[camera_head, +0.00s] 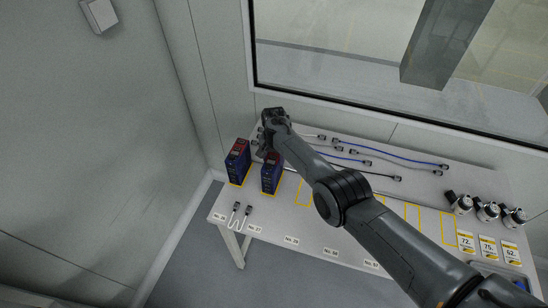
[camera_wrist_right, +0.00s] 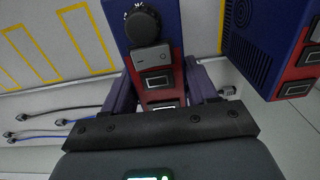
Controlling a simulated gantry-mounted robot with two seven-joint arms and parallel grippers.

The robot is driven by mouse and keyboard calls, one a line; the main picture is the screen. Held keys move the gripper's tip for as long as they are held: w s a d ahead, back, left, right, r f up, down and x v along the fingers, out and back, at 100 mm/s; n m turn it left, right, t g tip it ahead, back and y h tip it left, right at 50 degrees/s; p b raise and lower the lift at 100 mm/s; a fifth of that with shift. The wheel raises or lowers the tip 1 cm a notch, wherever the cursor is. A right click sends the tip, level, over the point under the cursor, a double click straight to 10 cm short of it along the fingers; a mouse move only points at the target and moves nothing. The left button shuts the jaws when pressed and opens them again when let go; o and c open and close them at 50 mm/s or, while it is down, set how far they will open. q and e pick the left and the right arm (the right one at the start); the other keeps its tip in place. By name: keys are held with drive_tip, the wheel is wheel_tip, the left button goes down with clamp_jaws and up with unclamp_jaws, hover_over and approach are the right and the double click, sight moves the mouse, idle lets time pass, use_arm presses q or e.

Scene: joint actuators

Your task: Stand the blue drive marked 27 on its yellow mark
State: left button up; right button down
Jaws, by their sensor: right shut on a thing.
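Two blue drives with dark red upper parts stand side by side at the left end of the table. My right gripper (camera_head: 265,150) is shut on the right-hand drive (camera_head: 271,179), near its top. In the wrist view its fingers (camera_wrist_right: 162,84) clasp the held drive (camera_wrist_right: 172,24), which has a black knob and grey panel. The other drive (camera_head: 238,166) stands apart to its left; in the wrist view it is at right (camera_wrist_right: 262,42). A yellow line shows at the held drive's base; I cannot tell whether it touches the table. No 27 is readable on either drive. My left gripper is out of view.
Empty yellow outlines (camera_wrist_right: 34,54) lie beside the held drive on the table (camera_head: 262,216). Cables (camera_head: 400,158) lie along the back, and two short connectors (camera_head: 241,213) at the front left. Round motors (camera_head: 487,211) and yellow-white cards (camera_head: 488,248) are at the right.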

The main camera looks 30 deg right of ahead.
drive_tip(key=shift+w+f, duration=0.1)
idle(0.4)
drive_tip(key=shift+c, duration=1.8)
unclamp_jaws()
drive_tip(key=shift+o, duration=0.6)
drive_tip(key=shift+f, duration=0.1)
drive_tip(key=shift+r, duration=0.6)
wheel_tip(320, 180, up, 9)
drive_tip(key=p, duration=0.3)
drive_tip(key=shift+f+p, duration=0.1)
drive_tip(key=shift+p, duration=0.25)
drive_tip(key=shift+r, duration=0.5)
